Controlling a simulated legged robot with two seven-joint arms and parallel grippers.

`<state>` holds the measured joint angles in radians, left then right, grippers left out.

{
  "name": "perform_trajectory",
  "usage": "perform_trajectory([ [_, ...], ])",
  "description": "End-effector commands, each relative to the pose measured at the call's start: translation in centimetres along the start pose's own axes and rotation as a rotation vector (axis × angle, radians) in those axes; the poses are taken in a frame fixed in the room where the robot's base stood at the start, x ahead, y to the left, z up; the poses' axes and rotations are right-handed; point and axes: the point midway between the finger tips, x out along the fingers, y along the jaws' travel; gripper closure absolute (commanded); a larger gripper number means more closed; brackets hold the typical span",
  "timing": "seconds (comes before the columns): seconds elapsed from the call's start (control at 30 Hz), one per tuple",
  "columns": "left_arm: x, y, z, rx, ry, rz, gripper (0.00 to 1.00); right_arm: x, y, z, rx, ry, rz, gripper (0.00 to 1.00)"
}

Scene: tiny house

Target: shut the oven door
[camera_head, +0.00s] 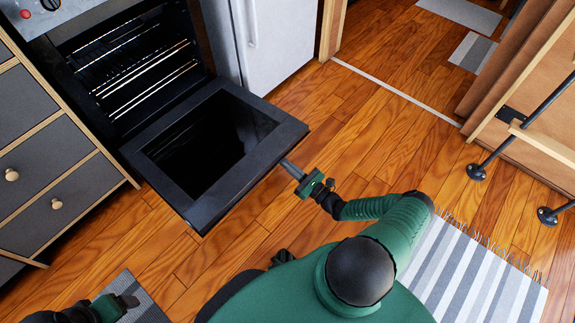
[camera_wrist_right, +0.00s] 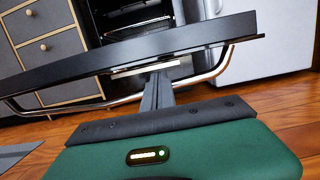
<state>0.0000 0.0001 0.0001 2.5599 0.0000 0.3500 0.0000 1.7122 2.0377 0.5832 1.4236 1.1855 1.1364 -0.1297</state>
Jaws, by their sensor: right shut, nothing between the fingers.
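The oven door (camera_head: 268,123) is dark with a window and hangs open, lowered out from the oven (camera_head: 130,60), whose racks show inside. In the right wrist view the door (camera_wrist_right: 130,55) is seen from its outer side, with a curved metal handle (camera_wrist_right: 215,72) along it. My right gripper (camera_head: 287,165) is shut and empty, its fingertips at the door's outer right edge. In the right wrist view the fingers (camera_wrist_right: 158,85) point at the door beside the handle; I cannot tell if they touch. My left gripper (camera_head: 128,302) is low at the left, away from the door, its fingers unclear.
Grey drawers (camera_head: 55,165) with wooden trim stand left of the oven. A white fridge (camera_head: 275,40) stands to its right. A striped rug (camera_head: 470,270) lies at the lower right. The wooden floor right of the door is clear.

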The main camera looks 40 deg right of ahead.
Motion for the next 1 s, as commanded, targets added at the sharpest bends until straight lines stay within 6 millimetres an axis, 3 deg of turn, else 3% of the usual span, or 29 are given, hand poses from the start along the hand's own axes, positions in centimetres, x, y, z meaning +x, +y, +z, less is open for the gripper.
perform_trajectory([
  [0.13, 0.2, 0.0, 0.1, 0.000, 0.000, 0.000, 0.23, 0.2, 0.0, 1.0, 0.000, 0.001, 0.001, 1.00],
  [0.47, 0.1, 0.0, 0.0, 0.000, 0.000, 0.000, 0.23, 0.2, 0.1, 1.2, 0.000, 0.001, 0.001, 1.00],
  [0.63, -0.9, 0.0, -0.2, 0.000, 0.000, 0.000, 0.23, 0.5, 0.1, 2.0, 0.000, 0.011, 0.001, 1.00],
  [0.77, -3.1, 0.0, -0.7, 0.000, 0.000, 0.000, 0.23, 0.9, 0.0, 3.8, 0.000, 0.033, 0.001, 1.00],
  [1.0, -10.2, 0.0, -2.4, 0.000, 0.000, 0.000, 0.23, 2.4, 0.1, 9.2, -0.001, 0.116, 0.002, 1.00],
])
